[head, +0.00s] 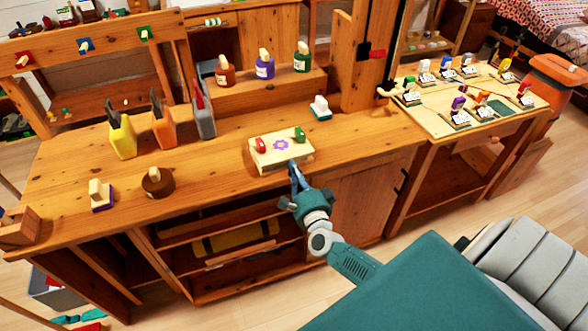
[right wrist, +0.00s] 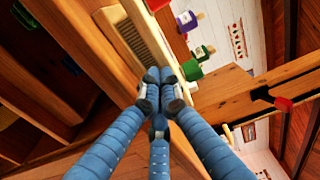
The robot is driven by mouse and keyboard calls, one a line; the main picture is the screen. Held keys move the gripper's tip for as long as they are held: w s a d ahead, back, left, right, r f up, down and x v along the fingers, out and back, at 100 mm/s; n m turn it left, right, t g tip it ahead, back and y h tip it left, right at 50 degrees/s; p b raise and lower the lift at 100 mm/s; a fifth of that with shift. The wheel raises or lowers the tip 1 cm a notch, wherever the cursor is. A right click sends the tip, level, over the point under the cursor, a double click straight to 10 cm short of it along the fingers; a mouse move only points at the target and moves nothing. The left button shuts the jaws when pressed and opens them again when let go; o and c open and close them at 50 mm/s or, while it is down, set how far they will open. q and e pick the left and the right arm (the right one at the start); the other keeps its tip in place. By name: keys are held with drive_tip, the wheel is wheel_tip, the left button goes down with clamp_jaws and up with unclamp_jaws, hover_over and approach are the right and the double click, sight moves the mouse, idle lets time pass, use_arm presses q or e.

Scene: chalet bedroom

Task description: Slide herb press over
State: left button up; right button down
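The herb press, seemingly the pale wooden block (head: 267,158) with a purple flower mark, a red knob and a green knob, sits near the front edge of the wooden workbench (head: 215,178). My right gripper (head: 293,165) is at the block's front side, fingers pointing at it; I cannot tell whether they touch. In the right wrist view my right gripper (right wrist: 156,76) has its blue fingers drawn together at the tips, with nothing visible between them. A pale ridged piece (right wrist: 130,40) lies just beyond them, perhaps the block's side. My left gripper is not in view.
Yellow (head: 122,138), orange (head: 163,130) and grey (head: 204,120) holders stand left of the block. A green-based piece (head: 320,108) is behind it to the right. Bottles stand on the rear shelf (head: 245,88). The bench top right of the block is clear.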

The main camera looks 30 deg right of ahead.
sight(284, 147)
drive_tip(key=b+x, duration=0.4)
drive_tip(key=x, duration=0.5)
drive_tip(key=shift+w+d+f+b, duration=0.1)
drive_tip(key=shift+w+f+b, duration=0.1)
drive_tip(key=shift+w+b, duration=0.2)
drive_tip(key=shift+w+r, duration=0.15)
drive_tip(key=shift+w, duration=0.15)
